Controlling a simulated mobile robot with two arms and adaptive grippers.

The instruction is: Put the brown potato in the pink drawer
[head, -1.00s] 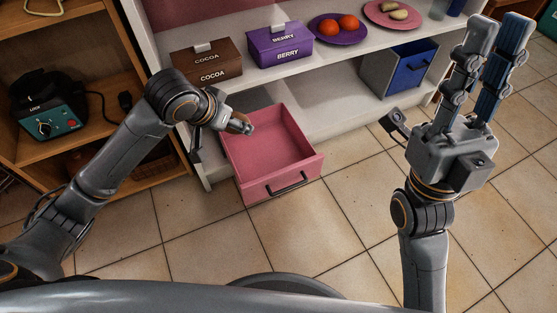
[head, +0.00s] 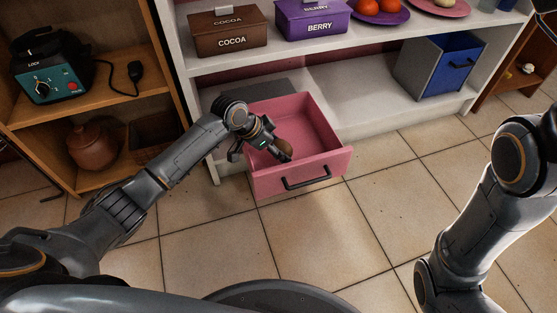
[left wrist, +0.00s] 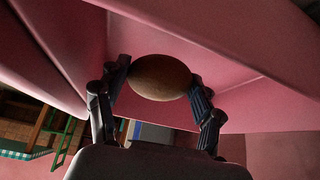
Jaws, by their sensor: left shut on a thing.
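The brown potato (head: 286,151) is held in my left gripper (head: 279,149), at the mouth of the pulled-out pink drawer (head: 322,169). In the left wrist view the potato (left wrist: 160,77) sits between the two dark fingers of the left gripper (left wrist: 160,82), which are shut on it from both sides. Pink drawer walls (left wrist: 235,40) fill much of that view behind it. I cannot tell whether the potato touches the drawer floor. The drawer looks empty otherwise and has a dark handle on its front. My right gripper is out of view; only its arm shows at the right.
On the white shelf (head: 370,100) stand a cocoa box (head: 228,40), a berry box (head: 312,20) and a blue-fronted bin (head: 455,67). A wooden shelf at left holds a teal-fronted appliance (head: 47,85) and a brown pot (head: 92,147). Tiled floor before the drawer is clear.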

